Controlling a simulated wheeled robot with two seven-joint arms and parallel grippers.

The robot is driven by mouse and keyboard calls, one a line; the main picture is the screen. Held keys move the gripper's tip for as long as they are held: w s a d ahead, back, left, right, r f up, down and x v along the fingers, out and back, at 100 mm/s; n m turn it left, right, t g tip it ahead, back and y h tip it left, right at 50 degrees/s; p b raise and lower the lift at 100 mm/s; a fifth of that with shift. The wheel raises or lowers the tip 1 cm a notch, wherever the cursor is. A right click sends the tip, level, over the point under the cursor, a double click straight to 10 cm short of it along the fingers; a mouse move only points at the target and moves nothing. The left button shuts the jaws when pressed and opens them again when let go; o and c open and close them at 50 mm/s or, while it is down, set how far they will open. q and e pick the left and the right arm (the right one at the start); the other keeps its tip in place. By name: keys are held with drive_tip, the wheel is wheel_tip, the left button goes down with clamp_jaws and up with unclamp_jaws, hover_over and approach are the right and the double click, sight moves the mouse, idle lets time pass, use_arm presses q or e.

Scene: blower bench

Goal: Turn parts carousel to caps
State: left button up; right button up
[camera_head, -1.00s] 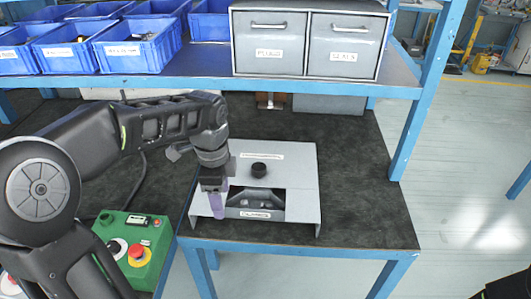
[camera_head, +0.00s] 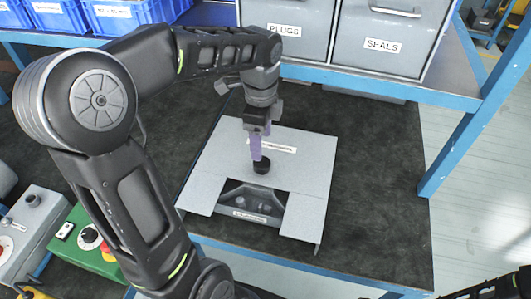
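The parts carousel is a light grey box (camera_head: 305,180) on the dark bench top, with a black knob (camera_head: 261,166) on its top plate. A cut-out at its front shows a dark tray (camera_head: 252,198) with small parts; I cannot tell which parts. A label on its front edge is too small to read. My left gripper (camera_head: 257,150) points down over the top plate with its purple fingers at the knob. Whether the fingers touch the knob or are closed on it is unclear. My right gripper is not in view; only a dark piece of my arm shows at the bottom right.
Grey drawers labelled PLUGS (camera_head: 285,28) and SEALS (camera_head: 385,40) sit on the blue shelf (camera_head: 450,93) behind. Blue bins (camera_head: 120,12) stand at the upper left. A green control box (camera_head: 75,245) with a red button is at the lower left. Bench right of the carousel is clear.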

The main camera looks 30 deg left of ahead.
sight(262, 162)
use_arm(q)
drive_tip(key=shift+f, duration=3.95)
clamp_jaws()
